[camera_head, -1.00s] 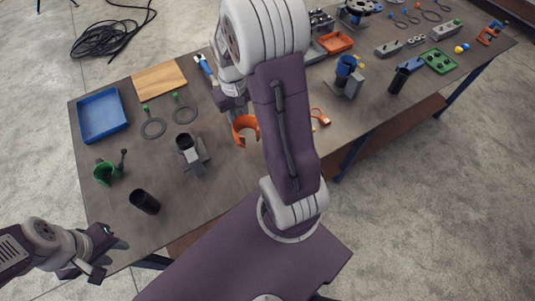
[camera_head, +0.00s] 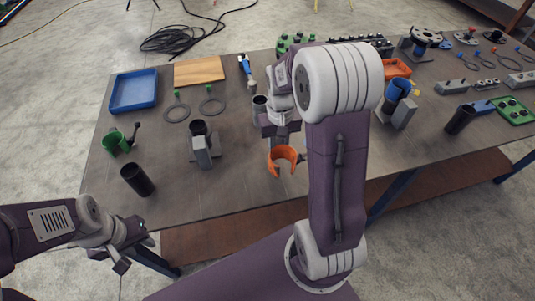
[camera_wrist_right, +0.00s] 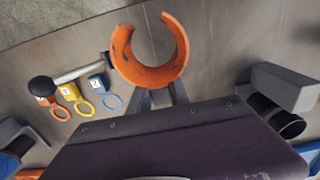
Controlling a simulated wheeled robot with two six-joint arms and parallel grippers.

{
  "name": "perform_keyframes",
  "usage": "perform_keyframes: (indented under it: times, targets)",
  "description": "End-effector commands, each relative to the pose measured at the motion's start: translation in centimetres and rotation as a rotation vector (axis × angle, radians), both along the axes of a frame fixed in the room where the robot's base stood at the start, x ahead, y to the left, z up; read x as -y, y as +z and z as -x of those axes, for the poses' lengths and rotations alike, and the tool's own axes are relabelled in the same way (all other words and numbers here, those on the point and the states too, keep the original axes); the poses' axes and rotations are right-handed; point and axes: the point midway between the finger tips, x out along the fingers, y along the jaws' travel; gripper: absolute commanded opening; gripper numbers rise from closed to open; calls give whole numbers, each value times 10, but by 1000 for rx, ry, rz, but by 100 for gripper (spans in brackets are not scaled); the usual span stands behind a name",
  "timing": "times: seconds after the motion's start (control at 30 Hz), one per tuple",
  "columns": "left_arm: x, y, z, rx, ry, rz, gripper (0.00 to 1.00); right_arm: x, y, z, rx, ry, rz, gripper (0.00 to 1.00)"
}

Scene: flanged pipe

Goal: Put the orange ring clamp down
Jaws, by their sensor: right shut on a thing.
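The orange ring clamp (camera_head: 283,170) is an open C-shaped ring. My right gripper (camera_head: 279,133) is shut on it and holds it over the table, its opening facing away from the fingers. In the right wrist view the clamp (camera_wrist_right: 176,66) sits beyond the fingertips (camera_wrist_right: 163,97). A grey rod with a black knob (camera_wrist_right: 41,86) sticks out to its left. Whether the clamp touches the table is hard to tell. My left gripper (camera_head: 135,254) is empty and looks open, off the table's front left edge.
A grey stand with a black pipe (camera_head: 201,148), a dark tube (camera_head: 137,180) and a green clamp (camera_head: 116,142) stand to the left. A blue tray (camera_head: 134,92) and wooden board (camera_head: 199,71) lie behind. Tabletop (camera_head: 237,172) left of the orange clamp is bare.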

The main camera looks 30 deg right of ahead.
Motion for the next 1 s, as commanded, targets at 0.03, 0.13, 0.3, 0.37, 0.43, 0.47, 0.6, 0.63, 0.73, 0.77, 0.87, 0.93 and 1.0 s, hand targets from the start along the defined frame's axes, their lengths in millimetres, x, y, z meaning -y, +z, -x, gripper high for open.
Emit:
perform_keyframes:
  times: [0.03,0.13,0.3,0.37,0.43,0.47,0.6,0.63,0.73,0.77,0.87,0.93,1.0]
  targets:
    - [0,2,0,0,0,0,36,-2,-8,-14,-3,4,-1,0]
    - [0,3,0,0,0,0,36,-5,-22,-37,-2,3,0,0]
    - [0,5,0,0,0,0,36,-8,-35,-60,0,0,0,0]
    - [0,5,0,0,0,0,36,-8,-37,-63,0,0,0,0]
    - [0,5,0,0,0,0,36,-8,-38,-64,1,0,0,0]
    - [0,5,0,0,0,0,36,-9,-39,-64,1,0,0,0]
    - [0,4,0,0,0,0,36,-9,-61,-62,-3,0,-1,0]
    - [0,4,0,0,0,0,36,-9,-66,-63,-3,0,-1,0]
    - [0,4,0,0,0,0,36,-8,-76,-63,0,0,0,0]
    - [0,4,0,0,0,0,36,-8,-78,-63,0,0,0,0]
    - [0,4,0,0,0,0,36,-8,-78,-63,1,0,0,0]
    - [0,4,0,0,0,0,36,-8,-78,-63,1,0,0,0]
    - [0,3,0,0,0,0,36,-8,-78,-63,1,-1,0,0]
